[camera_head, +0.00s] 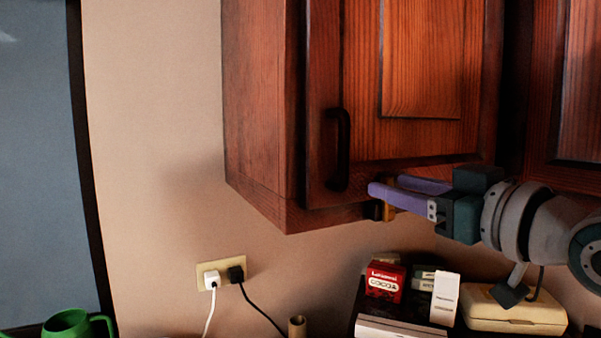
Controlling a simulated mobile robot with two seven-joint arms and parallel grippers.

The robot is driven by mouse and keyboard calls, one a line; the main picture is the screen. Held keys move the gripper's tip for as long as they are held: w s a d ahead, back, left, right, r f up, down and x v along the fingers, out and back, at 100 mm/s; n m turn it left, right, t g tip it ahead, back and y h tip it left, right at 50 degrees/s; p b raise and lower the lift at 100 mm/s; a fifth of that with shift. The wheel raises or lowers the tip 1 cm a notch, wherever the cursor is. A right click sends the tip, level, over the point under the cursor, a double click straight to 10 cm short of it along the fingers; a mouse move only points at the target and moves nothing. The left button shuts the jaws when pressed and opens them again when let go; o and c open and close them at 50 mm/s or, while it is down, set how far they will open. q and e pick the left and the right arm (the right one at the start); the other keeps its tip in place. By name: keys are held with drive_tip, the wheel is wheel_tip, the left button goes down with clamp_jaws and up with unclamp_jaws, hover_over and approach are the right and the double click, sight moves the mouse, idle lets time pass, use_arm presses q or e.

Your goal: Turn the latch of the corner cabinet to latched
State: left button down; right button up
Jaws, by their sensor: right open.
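The corner cabinet (410,60) is a reddish-brown wooden wall cabinet with a black bar handle (339,150) at the left of its door. The latch (388,211) is a small yellowish piece beside a dark mount at the cabinet's lower edge. My right gripper (387,185) reaches in from the right with its two purple fingers apart. The nearer finger passes in front of the latch's upper part and hides some of it. I cannot tell whether a finger touches the latch. My left gripper is out of view.
Below are a red box (384,281), a white box (444,298) and a cream appliance (513,309). A wall outlet (221,273) has two plugs with cords. A green mug (68,324) stands lower left.

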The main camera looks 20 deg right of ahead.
drive_tip(key=shift+w, duration=0.15)
drive_tip(key=shift+c, duration=0.2)
clamp_jaws()
idle(0.3)
